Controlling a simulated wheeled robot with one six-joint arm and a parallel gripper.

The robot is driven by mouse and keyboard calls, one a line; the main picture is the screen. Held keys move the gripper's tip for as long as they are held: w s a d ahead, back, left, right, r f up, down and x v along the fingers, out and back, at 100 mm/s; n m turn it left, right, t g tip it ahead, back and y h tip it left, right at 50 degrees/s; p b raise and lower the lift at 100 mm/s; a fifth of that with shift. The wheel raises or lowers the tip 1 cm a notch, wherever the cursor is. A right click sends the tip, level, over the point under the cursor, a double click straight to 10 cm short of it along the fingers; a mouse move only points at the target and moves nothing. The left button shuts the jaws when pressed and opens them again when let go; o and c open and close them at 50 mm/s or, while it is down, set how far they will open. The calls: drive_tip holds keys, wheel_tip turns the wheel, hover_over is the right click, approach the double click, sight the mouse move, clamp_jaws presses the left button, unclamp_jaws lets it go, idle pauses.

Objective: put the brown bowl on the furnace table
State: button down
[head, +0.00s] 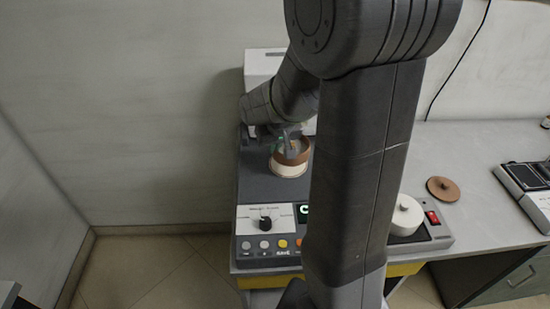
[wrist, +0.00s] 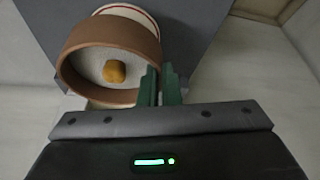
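The brown bowl (wrist: 88,42) has a pale inside with an orange-brown lump (wrist: 114,71) in it. In the head view the bowl (head: 291,146) is over the dark grey top of a unit with a control panel. My gripper (wrist: 160,72) has its green fingers close together at the bowl's right rim, one inside and one outside, with the wall between them. In the head view my gripper (head: 286,137) is partly hidden by my arm. A white round dish with a red line (wrist: 128,10) shows right behind the bowl; I cannot tell whether they touch.
A white box (head: 262,64) stands at the unit's back. The control panel (head: 264,219) has a knob and several buttons. A white lidded pot (head: 406,215), a brown lid (head: 443,189) and a dark device (head: 525,180) are to the right. The grey counter (head: 470,150) has free room.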

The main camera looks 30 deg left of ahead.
drive_tip(key=w+a+r, duration=0.1)
drive_tip(key=w+r, duration=0.1)
drive_tip(key=w, duration=0.1)
drive_tip(key=shift+a+r+b, duration=0.25)
drive_tip(key=shift+a+b, duration=0.05)
drive_tip(key=shift+a, duration=0.1)
wheel_tip(320, 180, down, 5)
drive_tip(key=shift+w+a+f, duration=0.1)
drive_tip(key=shift+f, duration=2.3)
drive_tip(key=shift+f, duration=0.1)
drive_tip(key=c, duration=1.6)
unclamp_jaws()
drive_tip(key=shift+c, duration=0.2)
drive_tip(key=v, duration=1.2)
